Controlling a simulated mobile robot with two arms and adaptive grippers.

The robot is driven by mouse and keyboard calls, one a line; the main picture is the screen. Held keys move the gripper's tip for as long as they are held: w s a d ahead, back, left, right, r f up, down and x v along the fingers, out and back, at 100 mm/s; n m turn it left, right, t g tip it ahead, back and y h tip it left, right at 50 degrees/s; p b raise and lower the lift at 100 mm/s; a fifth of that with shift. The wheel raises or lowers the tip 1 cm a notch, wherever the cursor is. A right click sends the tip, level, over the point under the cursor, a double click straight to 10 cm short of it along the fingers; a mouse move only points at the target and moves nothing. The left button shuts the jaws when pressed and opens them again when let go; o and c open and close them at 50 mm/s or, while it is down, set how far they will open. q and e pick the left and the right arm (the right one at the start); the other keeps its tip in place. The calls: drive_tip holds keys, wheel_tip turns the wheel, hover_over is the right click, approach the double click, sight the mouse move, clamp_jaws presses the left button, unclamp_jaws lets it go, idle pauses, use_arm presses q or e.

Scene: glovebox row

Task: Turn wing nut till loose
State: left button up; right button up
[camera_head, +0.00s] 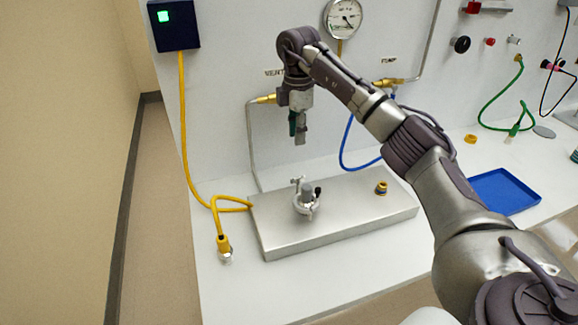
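A round metal clamp (307,208) sits around a short grey upright fitting on the steel plate (350,215). A small metal piece stands up at its upper left, and a small dark knob shows at its right; which of these is the wing nut is too small to tell. My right gripper (299,138) points down above the clamp, with a clear gap between them. It touches nothing, and its fingers overlap from this angle, so their opening is hidden. My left gripper is not in view.
A brass fitting (381,187) stands on the plate's right part. A yellow cable (185,130) runs from the blue box (174,25) to a connector (224,246) left of the plate. A gauge (344,17), a blue hose (347,145) and a blue tray (503,192) are nearby.

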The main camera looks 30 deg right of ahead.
sight(298, 179)
drive_tip(key=f+p, duration=0.1)
drive_tip(key=f, duration=0.3)
drive_tip(key=f+p, duration=0.1)
drive_tip(key=f, duration=0.3)
drive_tip(key=s+f+p, duration=0.1)
drive_tip(key=f, duration=0.3)
drive_tip(key=shift+f, duration=0.2)
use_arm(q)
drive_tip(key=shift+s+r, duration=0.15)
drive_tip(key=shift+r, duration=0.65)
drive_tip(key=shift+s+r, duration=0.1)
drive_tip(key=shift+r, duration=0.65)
use_arm(e)
drive_tip(key=shift+w+f, duration=0.1)
drive_tip(key=shift+f, duration=0.35)
clamp_jaws()
